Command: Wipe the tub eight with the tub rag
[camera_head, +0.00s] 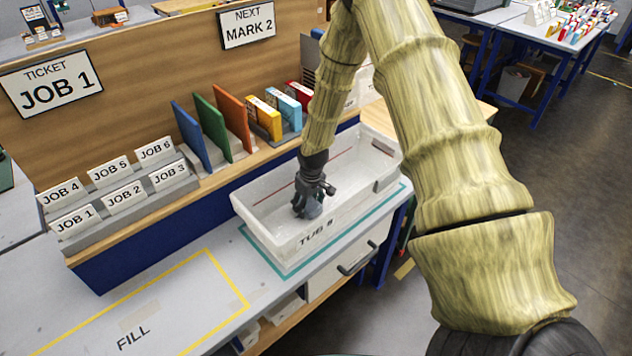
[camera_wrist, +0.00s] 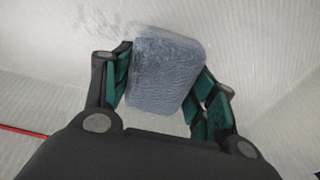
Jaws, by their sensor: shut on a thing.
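Tub eight (camera_head: 262,222) is a white translucent rectangular tub labelled "TUB 8" on its front wall. It stands inside a teal outline on the grey bench. A red line runs along its inner wall. My gripper (camera_head: 312,205) reaches down inside the tub. In the wrist view my gripper (camera_wrist: 165,90) is shut on the tub rag (camera_wrist: 165,68), a grey-blue textured pad. The rag is at the tub's pale inner surface; a faint greyish smudge (camera_wrist: 115,38) shows beside it. In the head view the rag (camera_head: 308,210) is mostly hidden by the fingers; I cannot tell whether it touches the tub.
A shelf behind the tub holds coloured boards (camera_head: 212,128), small boxes (camera_head: 263,118) and job cards (camera_head: 123,197). A yellow "FILL" outline (camera_head: 232,287) lies on bare bench at left. A drawer (camera_head: 350,262) is below the tub. The tub's walls surround my gripper.

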